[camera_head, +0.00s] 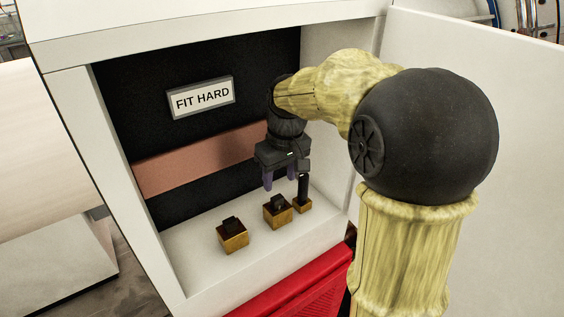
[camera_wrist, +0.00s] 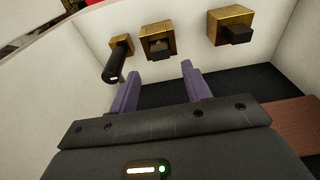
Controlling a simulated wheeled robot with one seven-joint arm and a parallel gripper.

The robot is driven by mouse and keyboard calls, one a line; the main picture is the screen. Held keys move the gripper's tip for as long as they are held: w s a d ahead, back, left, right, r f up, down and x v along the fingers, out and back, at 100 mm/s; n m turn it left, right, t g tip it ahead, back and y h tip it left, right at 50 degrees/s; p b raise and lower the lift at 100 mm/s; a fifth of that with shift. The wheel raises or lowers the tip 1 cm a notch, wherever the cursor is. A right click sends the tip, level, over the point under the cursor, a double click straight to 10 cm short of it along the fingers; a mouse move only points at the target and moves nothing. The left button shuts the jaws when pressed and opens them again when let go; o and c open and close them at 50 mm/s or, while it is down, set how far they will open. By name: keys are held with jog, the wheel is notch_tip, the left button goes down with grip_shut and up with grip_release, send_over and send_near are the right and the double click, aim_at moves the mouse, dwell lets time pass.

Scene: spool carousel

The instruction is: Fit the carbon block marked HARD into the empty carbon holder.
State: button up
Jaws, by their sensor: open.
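Three brass-coloured holders stand on the white cabinet floor in the head view: left (camera_head: 233,240), middle (camera_head: 278,216) and right (camera_head: 303,206). The left and middle ones have dark pieces on top; a tall black rod-like piece (camera_head: 304,186) rises at the right one. The wrist view shows them in reverse order: rod (camera_wrist: 115,66), middle holder (camera_wrist: 158,37), far-right holder (camera_wrist: 230,21) with a black block (camera_wrist: 236,35). No HARD marking on a block is readable, and I cannot tell which holder is empty. My gripper (camera_head: 280,181) is open and empty, purple fingers above and behind the middle holder.
A sign reading FIT HARD (camera_head: 201,97) hangs on the black back wall, above a copper-coloured band (camera_head: 205,160). White side walls enclose the cabinet. A red ribbed surface (camera_head: 300,284) lies in front. Cabinet floor left of the holders is clear.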

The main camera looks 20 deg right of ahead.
jog(key=r, duration=0.5)
jog(key=shift+s+d+r+b, duration=0.15)
jog(key=shift+s+r+b, duration=0.15)
jog(key=shift+s, duration=0.1)
jog(key=shift+f, duration=0.15)
jog(key=s+f+m, duration=0.1)
jog(key=s+f, duration=0.5)
jog(key=f, duration=0.3)
jog(key=s+f+m, duration=0.2)
jog(key=s+f, duration=0.4)
jog(key=f, duration=0.4)
jog(key=shift+s+a+m+t+h, duration=0.2)
jog(key=shift+a+m+t+h, duration=0.1)
jog(key=shift+t, duration=0.1)
jog(key=shift+b+x, duration=0.9)
